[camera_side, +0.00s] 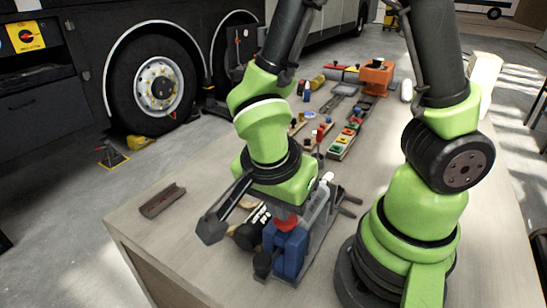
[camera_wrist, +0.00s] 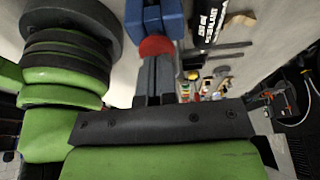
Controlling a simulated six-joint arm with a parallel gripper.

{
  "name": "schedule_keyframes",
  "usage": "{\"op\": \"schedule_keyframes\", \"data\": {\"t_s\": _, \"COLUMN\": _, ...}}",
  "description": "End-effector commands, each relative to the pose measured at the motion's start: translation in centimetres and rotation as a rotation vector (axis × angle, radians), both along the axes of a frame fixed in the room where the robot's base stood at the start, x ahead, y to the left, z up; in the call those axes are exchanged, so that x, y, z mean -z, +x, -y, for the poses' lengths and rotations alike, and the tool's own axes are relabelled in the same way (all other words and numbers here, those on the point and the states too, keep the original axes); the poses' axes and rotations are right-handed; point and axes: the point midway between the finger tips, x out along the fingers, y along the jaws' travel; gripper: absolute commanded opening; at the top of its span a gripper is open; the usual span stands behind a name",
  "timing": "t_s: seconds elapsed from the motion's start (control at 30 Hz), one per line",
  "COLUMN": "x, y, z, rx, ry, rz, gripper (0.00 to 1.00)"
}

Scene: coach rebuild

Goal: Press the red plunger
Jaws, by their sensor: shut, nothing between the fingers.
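The red plunger (camera_side: 287,223) is a rounded red cap on top of a blue block (camera_side: 291,250) near the front of the workbench. In the wrist view, the red plunger (camera_wrist: 156,46) shows as a red disc against the blue block (camera_wrist: 155,18). My gripper (camera_wrist: 156,62) is shut and empty, its dark fingers side by side with the tips at the plunger. The tips overlap the plunger's edge in the wrist view; I cannot tell whether they touch or press it. In the side view my wrist hides most of the fingers.
A black bottle with white lettering (camera_wrist: 206,28) lies beside the blue block. A small brown channel-shaped piece (camera_side: 162,200) lies at the bench's left. Further back are a row of coloured buttons (camera_side: 345,138) and an orange box (camera_side: 377,76). The bench (camera_side: 165,240) is bare at front left.

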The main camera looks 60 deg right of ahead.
Motion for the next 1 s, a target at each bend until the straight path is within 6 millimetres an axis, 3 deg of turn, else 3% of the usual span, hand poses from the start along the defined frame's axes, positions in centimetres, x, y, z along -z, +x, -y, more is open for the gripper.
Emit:
{"op": "schedule_keyframes", "data": {"t_s": 0.3, "x": -6.3, "y": 0.2, "z": -1.5, "rx": -0.002, "ry": 0.008, "rz": 0.012, "gripper": 0.00}}
{"op": "schedule_keyframes", "data": {"t_s": 0.5, "x": -9.5, "y": 0.2, "z": -2.4, "rx": -0.004, "ry": 0.007, "rz": 0.008, "gripper": 0.00}}
{"op": "schedule_keyframes", "data": {"t_s": 0.7, "x": -11.1, "y": 0.1, "z": -2.8, "rx": -0.002, "ry": 0.003, "rz": 0.006, "gripper": 0.00}}
{"op": "schedule_keyframes", "data": {"t_s": 1.0, "x": -11.4, "y": 0.1, "z": -2.9, "rx": -0.001, "ry": 0.002, "rz": 0.003, "gripper": 0.00}}
